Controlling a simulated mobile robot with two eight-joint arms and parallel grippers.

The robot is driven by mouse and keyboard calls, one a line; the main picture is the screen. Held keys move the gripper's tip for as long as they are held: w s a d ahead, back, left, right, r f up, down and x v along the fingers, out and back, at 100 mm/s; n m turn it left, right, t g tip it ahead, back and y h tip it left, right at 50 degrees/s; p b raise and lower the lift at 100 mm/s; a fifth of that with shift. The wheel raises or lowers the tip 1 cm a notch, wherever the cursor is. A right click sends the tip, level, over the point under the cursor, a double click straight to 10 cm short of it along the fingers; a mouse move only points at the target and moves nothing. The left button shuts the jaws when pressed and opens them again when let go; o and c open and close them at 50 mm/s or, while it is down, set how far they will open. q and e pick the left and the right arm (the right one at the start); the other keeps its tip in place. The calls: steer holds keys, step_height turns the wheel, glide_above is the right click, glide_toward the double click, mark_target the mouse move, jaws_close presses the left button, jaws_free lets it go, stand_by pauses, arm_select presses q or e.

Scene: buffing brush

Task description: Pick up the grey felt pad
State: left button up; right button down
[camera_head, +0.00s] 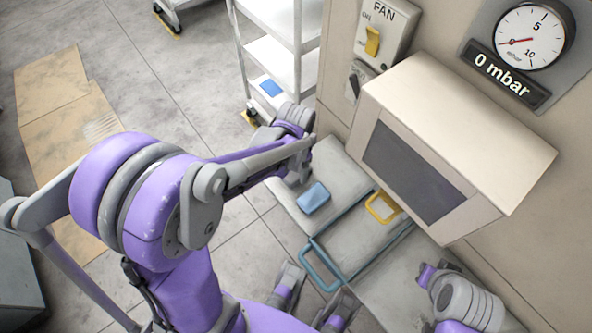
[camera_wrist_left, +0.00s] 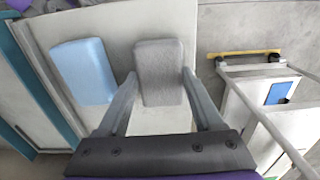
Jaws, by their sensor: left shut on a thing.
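The grey felt pad (camera_wrist_left: 160,65) is a rounded block between the two fingers of my left gripper (camera_wrist_left: 159,78) in the left wrist view. The fingers are shut on its sides, over a pale grey surface. I cannot tell whether the pad touches that surface. In the head view my left gripper (camera_head: 297,174) points down at the far end of the pale top, and the arm and gripper largely hide the pad.
A light blue pad (camera_head: 313,198) lies beside the grey one, also in the left wrist view (camera_wrist_left: 84,72). A blue handle (camera_head: 322,266) and a yellow handle (camera_head: 383,207) are nearby. A beige box with a dark window (camera_head: 412,170) overhangs at right. A white cart (camera_head: 270,55) stands behind.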

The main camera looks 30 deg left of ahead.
mark_target(296, 171)
arm_select(q)
step_height(296, 171, up, 10)
steer(key=p, duration=0.2)
